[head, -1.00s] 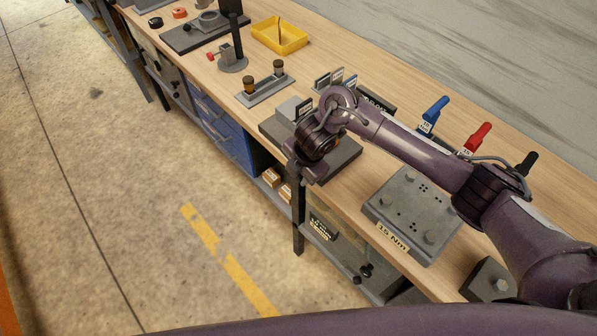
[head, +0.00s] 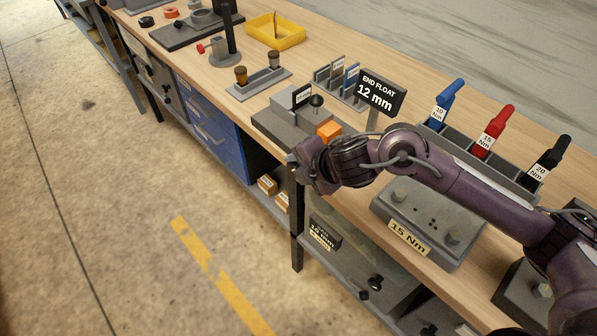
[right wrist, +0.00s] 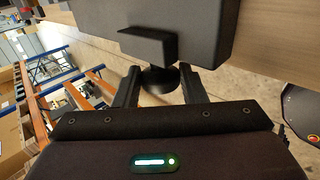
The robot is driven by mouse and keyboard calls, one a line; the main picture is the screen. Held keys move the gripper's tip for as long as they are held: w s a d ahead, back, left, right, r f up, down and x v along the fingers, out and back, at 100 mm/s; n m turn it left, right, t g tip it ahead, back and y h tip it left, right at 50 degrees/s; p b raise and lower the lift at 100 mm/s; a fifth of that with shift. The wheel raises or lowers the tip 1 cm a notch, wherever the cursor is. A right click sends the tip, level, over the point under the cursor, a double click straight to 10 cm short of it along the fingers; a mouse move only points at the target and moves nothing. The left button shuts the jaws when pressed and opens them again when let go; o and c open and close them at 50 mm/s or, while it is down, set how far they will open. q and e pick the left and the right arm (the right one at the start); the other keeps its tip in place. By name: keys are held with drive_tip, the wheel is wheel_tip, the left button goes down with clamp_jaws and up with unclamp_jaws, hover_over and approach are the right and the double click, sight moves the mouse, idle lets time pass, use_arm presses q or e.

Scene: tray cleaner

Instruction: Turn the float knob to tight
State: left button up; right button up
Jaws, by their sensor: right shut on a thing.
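The float fixture (head: 272,130) is a grey block on the bench with a small black label plate, a dark ball-topped post and an orange block (head: 329,130) on it. A sign (head: 380,95) behind it reads "END FLOAT 12 mm". My right arm is bent down at the fixture's front edge, and its wrist hides the fingertips in the head view. In the right wrist view, my right gripper (right wrist: 160,70) has its fingers on either side of a dark round knob (right wrist: 160,80), shut on it, below a dark block with a ledge. The knob's setting is not readable. My left gripper is not in view.
A grey "15 Nm" plate block (head: 425,222) lies close to the right forearm. Blue, red and black torque handles (head: 493,130) stand behind the arm. A two-post stand (head: 258,85) and a yellow tray (head: 276,32) are farther left. Open floor lies in front.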

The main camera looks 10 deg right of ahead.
idle(0.3)
drive_tip(key=o, duration=1)
drive_tip(key=v, duration=0.8)
drive_tip(key=shift+p, duration=0.4)
drive_tip(key=shift+f, duration=0.1)
